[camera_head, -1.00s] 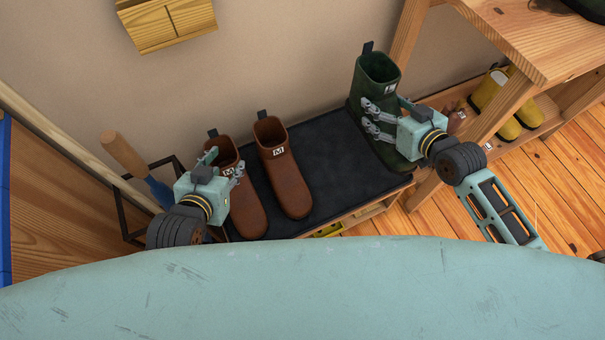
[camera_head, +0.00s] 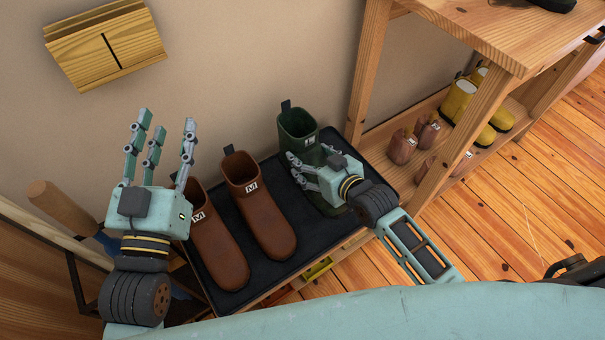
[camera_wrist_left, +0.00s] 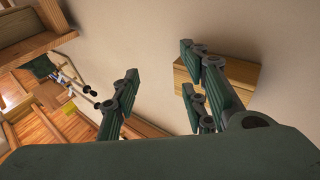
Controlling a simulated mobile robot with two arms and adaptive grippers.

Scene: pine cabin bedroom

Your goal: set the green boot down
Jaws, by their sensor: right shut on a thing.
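The green boot (camera_head: 297,124) is upright at the right part of the dark mat (camera_head: 222,272), to the right of the two brown boots. My right gripper (camera_head: 302,172) is shut on the green boot's shaft and hides part of it. I cannot tell whether the sole touches the mat. My left gripper (camera_head: 160,145) is open and empty, fingers pointing up, in front of the wall and left of the brown boots. Its spread fingers also show in the left wrist view (camera_wrist_left: 160,100).
Two brown boots, a left one (camera_head: 217,245) and a right one (camera_head: 264,208), stand on the mat. A wooden shelf (camera_head: 440,150) with small brown shoes and yellow boots (camera_head: 459,102) stands at right. A wooden wall box (camera_head: 105,45) hangs upper left. A wooden handle (camera_head: 62,205) rises at left.

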